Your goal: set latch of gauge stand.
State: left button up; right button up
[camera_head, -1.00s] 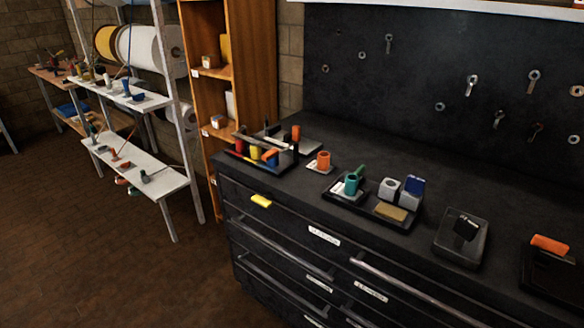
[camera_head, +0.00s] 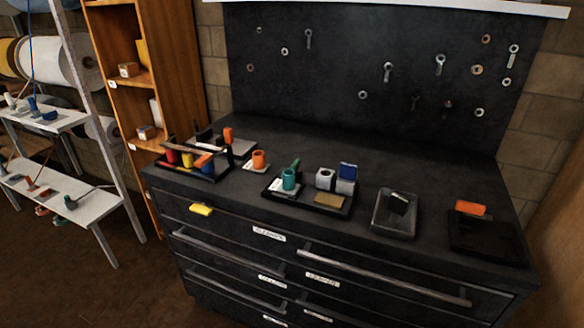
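I cannot tell for sure which thing is the gauge stand. At the right end of the black bench lies a flat black unit with an orange bar (camera_head: 470,208) along its back edge. Left of it, a grey tray (camera_head: 381,224) holds a small dark tilted block (camera_head: 399,203). A yellow tab (camera_head: 201,209) sticks out from the bench's front edge at the left. No latch is clear enough at this distance to tell its state. Neither of my grippers is in view.
The black drawer bench (camera_head: 330,262) carries a tray with a teal cup (camera_head: 289,179) and grey blocks, an orange cup (camera_head: 259,160), and a caddy of coloured items (camera_head: 187,176). A dark tool board (camera_head: 350,75) stands behind. A white shelf rack (camera_head: 75,190) is left; brown floor lies before it.

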aim_at(296, 165)
jog(key=u, duration=2.05)
jog(key=i, duration=1.4)
jog(key=z, duration=3.3)
